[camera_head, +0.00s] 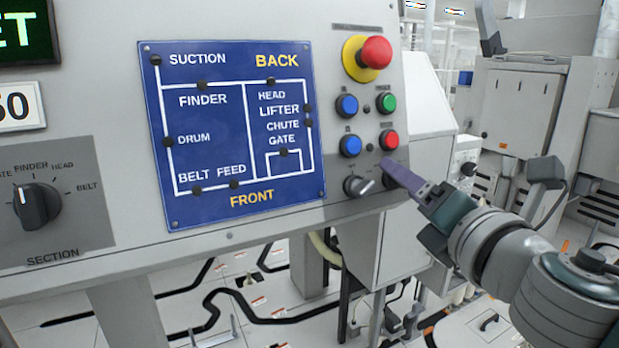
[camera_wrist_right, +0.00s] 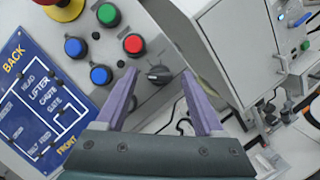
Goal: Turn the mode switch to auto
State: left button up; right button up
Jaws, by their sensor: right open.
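Two rotary switches sit side by side under the push buttons. The left one (camera_head: 358,186) has a pale handle; it cannot be made out in the wrist view. The right one, a dark round knob with a ridge (camera_wrist_right: 158,74), is largely hidden behind my gripper in the head view. Their labels are unreadable, so I cannot tell which is the mode switch or its setting. My right gripper (camera_head: 394,172) is open, its purple fingers (camera_wrist_right: 160,73) on either side of the right knob in the wrist view. Contact cannot be judged. My left gripper is not in view.
Above the switches are blue, green and red buttons (camera_head: 389,140) and a red emergency stop (camera_head: 376,53) on yellow. A blue diagram board (camera_head: 240,130) is to the left. A SECTION selector (camera_head: 38,205) sits at far left. A grey cabinet (camera_head: 420,100) stands behind.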

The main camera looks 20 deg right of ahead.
grip_shut()
dwell(0.6)
